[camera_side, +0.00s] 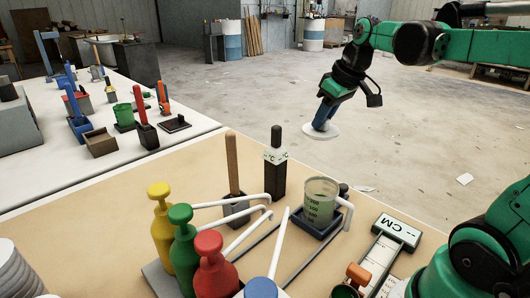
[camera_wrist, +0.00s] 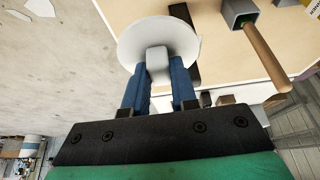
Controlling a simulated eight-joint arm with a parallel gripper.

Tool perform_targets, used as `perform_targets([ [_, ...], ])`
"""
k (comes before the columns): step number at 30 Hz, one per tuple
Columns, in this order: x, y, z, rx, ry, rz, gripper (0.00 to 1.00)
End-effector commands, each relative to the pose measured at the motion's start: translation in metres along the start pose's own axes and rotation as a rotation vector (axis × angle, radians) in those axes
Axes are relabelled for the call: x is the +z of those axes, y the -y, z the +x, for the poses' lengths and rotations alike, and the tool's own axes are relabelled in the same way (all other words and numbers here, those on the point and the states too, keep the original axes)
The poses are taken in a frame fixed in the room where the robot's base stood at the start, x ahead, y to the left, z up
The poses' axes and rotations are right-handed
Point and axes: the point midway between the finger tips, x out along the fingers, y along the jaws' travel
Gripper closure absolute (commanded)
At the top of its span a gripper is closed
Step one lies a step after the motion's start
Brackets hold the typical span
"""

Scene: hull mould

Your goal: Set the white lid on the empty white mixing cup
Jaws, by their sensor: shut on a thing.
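The white lid (camera_side: 321,134) is a flat round disc with a pale square knob in its middle. My gripper (camera_side: 323,122) is shut on this knob and holds the lid in the air, beyond the bench's far edge in the side view. In the wrist view the lid (camera_wrist: 128,42) is slightly tilted, with the knob between the blue fingers of my gripper (camera_wrist: 158,75). A graduated translucent cup (camera_side: 320,203) stands in a dark blue square tray (camera_side: 305,229) on the bench. It looks greenish, and I cannot tell whether it is empty. I see no clearly white, empty mixing cup.
Yellow (camera_side: 160,218), green (camera_side: 184,250) and red (camera_side: 212,266) pump bottles with long white spouts stand near the cup. A wooden stick (camera_side: 232,165) and a dark upright tool (camera_side: 276,165) rise behind them. A scale (camera_side: 395,232) is at the right.

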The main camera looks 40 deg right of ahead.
Motion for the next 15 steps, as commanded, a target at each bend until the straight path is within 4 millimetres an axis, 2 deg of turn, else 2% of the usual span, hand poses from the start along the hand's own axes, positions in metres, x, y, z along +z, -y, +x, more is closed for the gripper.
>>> perform_targets([
  [1,0.011,0.01,0.002,-0.001,0.0,-0.003,1.0],
  [6,0.038,0.031,0.008,-0.001,-0.001,-0.002,1.0],
  [15,0.054,0.04,0.019,0.0,-0.002,0.0,1.0],
])
